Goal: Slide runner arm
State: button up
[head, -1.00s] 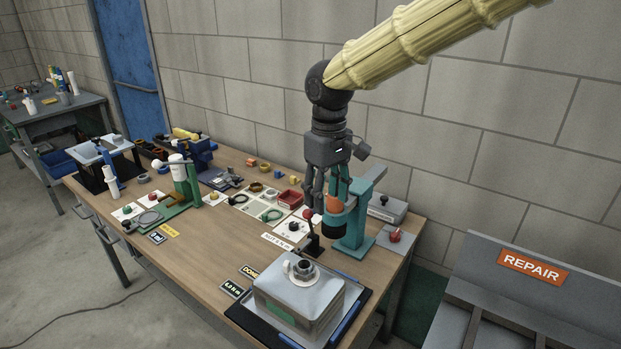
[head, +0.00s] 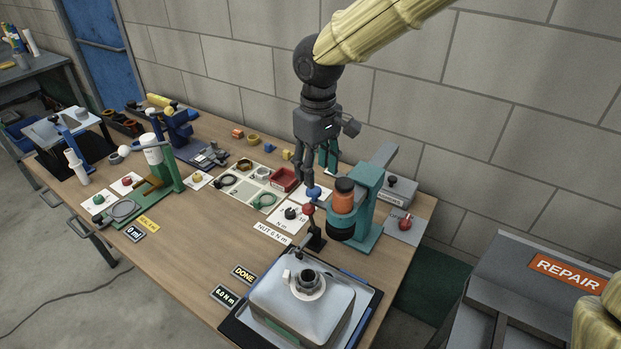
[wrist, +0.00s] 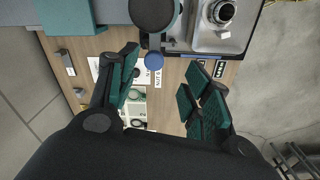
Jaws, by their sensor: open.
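The runner arm is a teal stand (head: 369,206) carrying an orange and black runner (head: 344,194) near the table's right end. A blue ball knob (head: 314,192) sticks out to the left of the runner; in the wrist view the knob (wrist: 154,61) shows between the fingers. My gripper (head: 316,168) is open and empty, pointing down, above and behind the knob in the head view. Its two fingers with teal pads also show spread in the wrist view (wrist: 163,85). I cannot tell how far the fingertips are from the knob, but no grip shows.
A red ball (head: 308,209) on a black post (head: 315,237) stands below the knob. A grey housing (head: 302,306) with a round fitting on top sits in front. A grey box (head: 399,190) stands right of the stand. The wall is close behind.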

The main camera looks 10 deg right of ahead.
aim_at(316, 193)
jog(key=w+f, duration=0.1)
jog(key=f, duration=0.1)
jog(key=w+f, duration=0.1)
jog(key=f, duration=0.1)
jog(key=w+f+p, duration=0.1)
jog(key=f, duration=0.1)
jog(key=shift+f, duration=0.35)
jog(key=shift+s+r, duration=0.3)
jog(key=shift+s, duration=0.4)
jog(key=shift+s+r, duration=0.3)
jog(key=shift+s, duration=0.35)
jog(key=shift+c, duration=0.2)
jog(key=shift+w+f, duration=0.55)
jog(key=shift+w, duration=0.35)
jog(key=c, duration=0.7)
jog(key=shift+a, duration=0.1)
jog(key=c, duration=0.3)
jog(key=shift+s+r, duration=0.1)
jog(key=shift+r, duration=0.05)
grip_shut()
